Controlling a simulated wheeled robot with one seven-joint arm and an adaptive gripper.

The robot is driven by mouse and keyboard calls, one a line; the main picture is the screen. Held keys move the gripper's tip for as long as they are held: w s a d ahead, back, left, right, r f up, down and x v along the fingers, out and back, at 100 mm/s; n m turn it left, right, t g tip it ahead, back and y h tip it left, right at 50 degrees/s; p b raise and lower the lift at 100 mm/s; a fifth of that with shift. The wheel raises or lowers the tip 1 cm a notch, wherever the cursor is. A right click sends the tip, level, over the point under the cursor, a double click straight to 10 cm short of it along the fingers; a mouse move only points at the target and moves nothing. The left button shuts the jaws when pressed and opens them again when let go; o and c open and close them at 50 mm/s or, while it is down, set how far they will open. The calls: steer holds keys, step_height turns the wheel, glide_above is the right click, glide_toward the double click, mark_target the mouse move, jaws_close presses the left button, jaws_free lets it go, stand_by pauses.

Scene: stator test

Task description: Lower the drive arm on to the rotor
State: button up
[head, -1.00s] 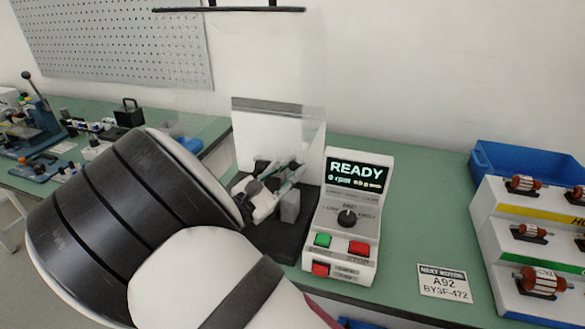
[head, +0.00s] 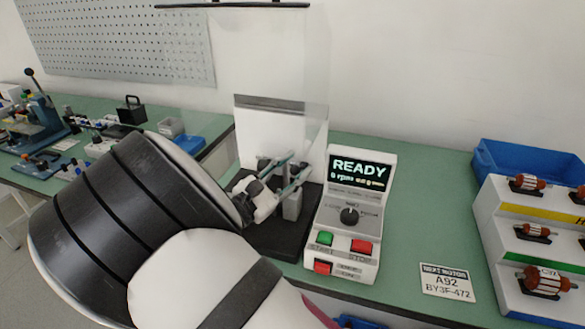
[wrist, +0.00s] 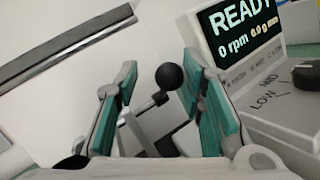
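My gripper (wrist: 160,75) is open, with teal pads on both fingers. In the wrist view, a black ball knob (wrist: 169,77) on a thin metal rod shows between the fingers, with a gap on each side; it looks like the handle of the drive arm. Below it are a pale grey block and dark parts of the stand. In the head view, my gripper (head: 279,172) is over the dark base (head: 282,240) of the test stand, in front of its pale back panel. My own arm and gripper hide much of the stand. I cannot make out a rotor on it.
The control box (head: 345,220) stands close to the right of the gripper; its screen reads READY and 0 rpm. A card (head: 447,282) reads A92, BY3F-472. A rack (head: 497,235) of rotors and a blue bin (head: 525,160) are at the right.

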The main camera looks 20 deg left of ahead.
steer(key=v, duration=1.1)
steer(key=shift+s+a+f, duration=0.2)
steer(key=shift+s, duration=0.15)
